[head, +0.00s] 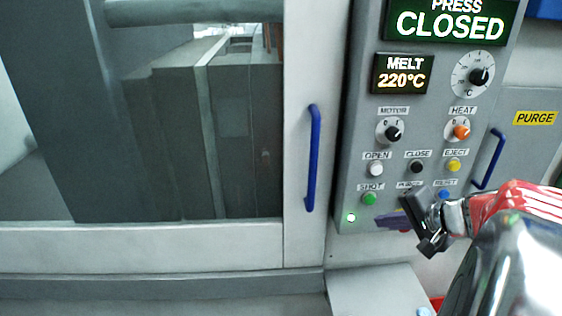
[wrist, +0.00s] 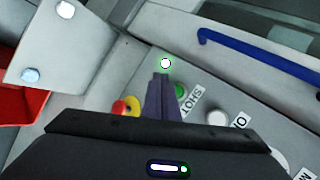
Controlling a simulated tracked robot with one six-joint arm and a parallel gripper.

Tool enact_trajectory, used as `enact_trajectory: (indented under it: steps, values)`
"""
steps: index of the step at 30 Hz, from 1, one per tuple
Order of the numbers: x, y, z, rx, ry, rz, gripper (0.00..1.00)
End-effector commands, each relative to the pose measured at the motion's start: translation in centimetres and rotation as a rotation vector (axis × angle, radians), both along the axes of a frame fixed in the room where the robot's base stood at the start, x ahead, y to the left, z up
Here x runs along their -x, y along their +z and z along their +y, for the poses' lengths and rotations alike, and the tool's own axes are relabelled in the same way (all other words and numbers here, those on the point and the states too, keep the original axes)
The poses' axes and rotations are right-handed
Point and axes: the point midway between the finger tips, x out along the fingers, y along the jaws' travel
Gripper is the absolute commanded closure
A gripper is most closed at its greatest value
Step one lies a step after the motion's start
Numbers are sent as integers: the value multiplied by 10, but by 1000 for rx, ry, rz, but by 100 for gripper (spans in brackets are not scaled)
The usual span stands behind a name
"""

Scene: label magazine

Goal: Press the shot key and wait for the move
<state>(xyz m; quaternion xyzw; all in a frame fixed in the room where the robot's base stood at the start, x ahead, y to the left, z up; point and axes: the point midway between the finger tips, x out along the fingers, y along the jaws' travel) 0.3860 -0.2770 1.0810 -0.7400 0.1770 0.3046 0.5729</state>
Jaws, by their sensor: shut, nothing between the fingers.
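The green shot key (head: 369,198) is on the grey control panel (head: 345,190), in its lower left, under the SHOT label. My gripper (head: 381,220) is shut and empty, its purple fingers pointing left across the panel, just below and right of the key in the head view. In the wrist view, the shut fingers (wrist: 161,80) partly cover the shot key (wrist: 181,91), which shows at their right side. I cannot tell whether they touch the panel. A lit lamp (head: 351,218) is left of the fingertips. The upper display (head: 450,22) reads PRESS CLOSED.
White open (head: 376,169), black close (head: 416,166) and yellow eject (head: 453,165) keys sit above. A blue reset key (head: 443,195) is close to my gripper. A red and yellow knob (wrist: 126,107) shows in the wrist view. A blue door handle (head: 313,158) stands left of the panel.

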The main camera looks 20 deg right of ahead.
Motion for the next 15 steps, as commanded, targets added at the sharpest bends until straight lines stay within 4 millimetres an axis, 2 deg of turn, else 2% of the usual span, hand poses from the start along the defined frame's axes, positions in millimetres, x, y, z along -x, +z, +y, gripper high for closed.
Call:
enact_trajectory:
  steps: [9, 15]
  values:
    - [-31, 0, -9, 0, 1, 0, 100]
    - [-40, 0, -12, -1, 0, 0, 100]
